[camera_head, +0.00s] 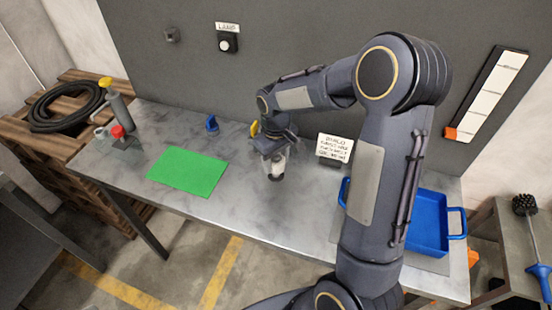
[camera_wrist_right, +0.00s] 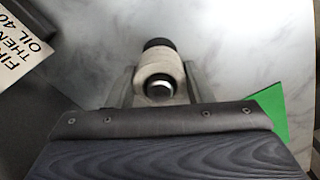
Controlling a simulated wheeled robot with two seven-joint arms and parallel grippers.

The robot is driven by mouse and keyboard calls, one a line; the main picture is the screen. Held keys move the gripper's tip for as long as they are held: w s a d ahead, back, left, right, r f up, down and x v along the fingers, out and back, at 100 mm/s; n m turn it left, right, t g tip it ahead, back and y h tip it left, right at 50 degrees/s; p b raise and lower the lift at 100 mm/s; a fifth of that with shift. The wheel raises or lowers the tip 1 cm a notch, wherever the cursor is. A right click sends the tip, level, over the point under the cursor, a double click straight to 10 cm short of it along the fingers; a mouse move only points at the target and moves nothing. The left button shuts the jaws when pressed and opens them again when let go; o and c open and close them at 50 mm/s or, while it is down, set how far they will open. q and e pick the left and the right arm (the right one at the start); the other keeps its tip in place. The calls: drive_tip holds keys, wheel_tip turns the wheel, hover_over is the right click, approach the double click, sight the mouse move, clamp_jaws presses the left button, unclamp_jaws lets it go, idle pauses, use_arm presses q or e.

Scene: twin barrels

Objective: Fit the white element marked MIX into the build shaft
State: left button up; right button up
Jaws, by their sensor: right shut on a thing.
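My right gripper (camera_head: 275,160) is shut on a white cylindrical element (camera_head: 278,165) over the middle of the grey table. In the right wrist view the white element (camera_wrist_right: 160,65) sits between the two fingers of the gripper (camera_wrist_right: 160,78), with a dark far end and a shiny metal near end. No MIX mark is readable on it. I cannot tell whether it touches the table. I cannot make out the build shaft; my right arm hides part of the table. My left gripper is not in view.
A green mat (camera_head: 187,173) lies left of the gripper. A blue part (camera_head: 212,124) and a yellow part (camera_head: 254,129) stand behind. A printed sign (camera_head: 335,147) and a blue tray (camera_head: 428,225) are at right.

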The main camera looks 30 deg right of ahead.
sight(276, 168)
drive_tip(key=shift+f+b, duration=1.25)
drive_tip(key=shift+f, duration=0.35)
drive_tip(key=o, duration=1.4)
wheel_tip(276, 168, up, 8)
drive_tip(key=shift+f, duration=0.2)
drive_tip(key=shift+r, duration=0.15)
drive_tip(key=shift+s+r, duration=0.2)
drive_tip(key=shift+s, duration=0.05)
drive_tip(key=s+a+r+m+t+y, duration=0.1)
drive_tip(key=s+a+t, duration=0.1)
drive_tip(key=s, duration=0.5)
drive_tip(key=s+a+r+m+t+y, duration=0.1)
drive_tip(key=s+a, duration=0.2)
drive_tip(key=s, duration=0.4)
drive_tip(key=s+a+r+m+t+y, duration=0.1)
drive_tip(key=s+a+r+m+t, duration=0.1)
drive_tip(key=s, duration=0.5)
drive_tip(key=shift+s+a+t+y, duration=0.15)
drive_tip(key=shift+s+t+y, duration=0.15)
drive_tip(key=shift+y, duration=0.1)
